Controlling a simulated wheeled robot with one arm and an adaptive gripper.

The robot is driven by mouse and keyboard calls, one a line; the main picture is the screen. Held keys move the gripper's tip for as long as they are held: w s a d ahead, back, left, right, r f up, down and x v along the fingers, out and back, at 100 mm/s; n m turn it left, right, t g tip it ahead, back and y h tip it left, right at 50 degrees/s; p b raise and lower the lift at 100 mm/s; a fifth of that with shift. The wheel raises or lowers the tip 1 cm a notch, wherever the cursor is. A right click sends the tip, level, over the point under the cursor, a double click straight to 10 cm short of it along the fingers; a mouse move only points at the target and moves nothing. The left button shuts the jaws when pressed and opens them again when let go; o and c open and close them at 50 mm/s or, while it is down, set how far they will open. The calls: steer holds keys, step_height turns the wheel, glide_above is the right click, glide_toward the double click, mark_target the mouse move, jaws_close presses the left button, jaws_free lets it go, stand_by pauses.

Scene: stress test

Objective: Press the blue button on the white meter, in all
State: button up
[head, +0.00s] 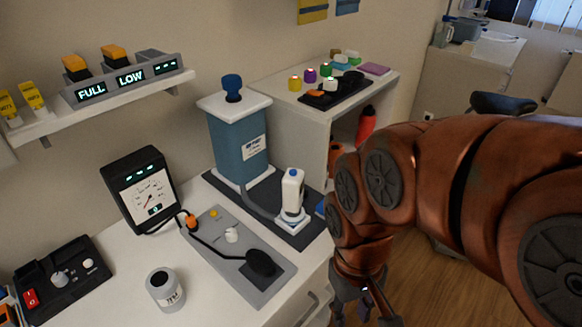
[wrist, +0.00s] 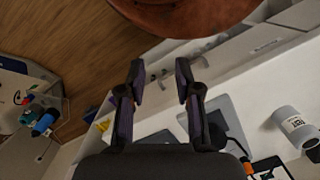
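The meter (head: 150,188) has a black case and a white dial face with a red needle, and stands on the left white counter against the wall. A small dark patch with a teal-lit mark (head: 154,210) sits low on its face; I cannot tell if this is a button. No clearly blue button shows on it. My gripper (wrist: 160,76) is open and empty, with its two dark fingers apart. In the head view it hangs low beside the counter's right end, well right of the meter and partly cut off by the frame.
A grey panel (head: 209,217) with knobs and a cable lies right of the meter. A white jar (head: 166,290) stands in front. A blue canister with a blue knob (head: 232,85) and a white bottle (head: 292,190) stand behind. A shelf (head: 108,105) overhangs the left.

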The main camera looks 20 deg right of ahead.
jaws_close()
stand_by(1.2)
